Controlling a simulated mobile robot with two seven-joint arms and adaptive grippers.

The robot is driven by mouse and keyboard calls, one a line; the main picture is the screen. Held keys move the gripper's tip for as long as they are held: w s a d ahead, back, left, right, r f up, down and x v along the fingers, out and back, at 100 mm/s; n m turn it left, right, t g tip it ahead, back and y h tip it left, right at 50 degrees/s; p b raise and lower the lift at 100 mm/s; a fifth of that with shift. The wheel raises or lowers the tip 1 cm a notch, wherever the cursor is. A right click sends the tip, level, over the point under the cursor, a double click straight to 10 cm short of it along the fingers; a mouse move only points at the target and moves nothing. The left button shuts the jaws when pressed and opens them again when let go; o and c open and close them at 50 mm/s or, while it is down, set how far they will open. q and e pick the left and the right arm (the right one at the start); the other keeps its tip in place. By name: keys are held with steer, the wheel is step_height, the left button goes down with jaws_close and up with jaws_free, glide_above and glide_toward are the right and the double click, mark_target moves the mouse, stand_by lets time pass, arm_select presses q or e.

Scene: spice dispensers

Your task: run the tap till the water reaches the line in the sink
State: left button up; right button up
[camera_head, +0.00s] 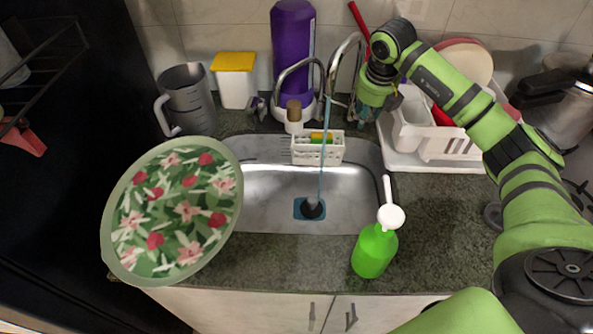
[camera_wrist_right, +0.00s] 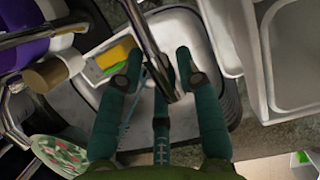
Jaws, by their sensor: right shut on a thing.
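The metal sink (camera_head: 265,200) is set in the dark counter, with a black stopper-like piece (camera_head: 312,209) on a blue square at its bottom. The curved metal tap (camera_head: 345,50) stands behind it. A thin bluish stream of water (camera_head: 323,150) falls into the sink. The water level and any line cannot be made out. My right gripper (camera_head: 366,108) is at the back edge, right of the stream. In the wrist view its teal fingers (camera_wrist_right: 158,75) are closed around a metal bar of the tap (camera_wrist_right: 147,40). My left gripper is not in view.
A white caddy (camera_head: 318,153) with sponges hangs in the sink. A floral plate (camera_head: 172,210) covers the left front. A green soap bottle (camera_head: 374,250) stands at the front right. A purple bottle (camera_head: 291,50) stands behind, and a white dish rack (camera_head: 450,145) is on the right.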

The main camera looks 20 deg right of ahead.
steer(key=shift+d+r, duration=0.15)
steer(key=shift+d, duration=0.2)
steer(key=shift+w+d+r+p, duration=0.1)
steer(key=shift+w+r+p, duration=0.05)
steer(key=shift+r+p, duration=0.3)
steer(key=shift+w+d+r+p, duration=0.15)
steer(key=shift+r+p, duration=0.15)
steer(key=shift+r, duration=0.2)
steer(key=shift+a, duration=0.1)
steer(key=shift+f, duration=0.1)
stand_by(6.5)
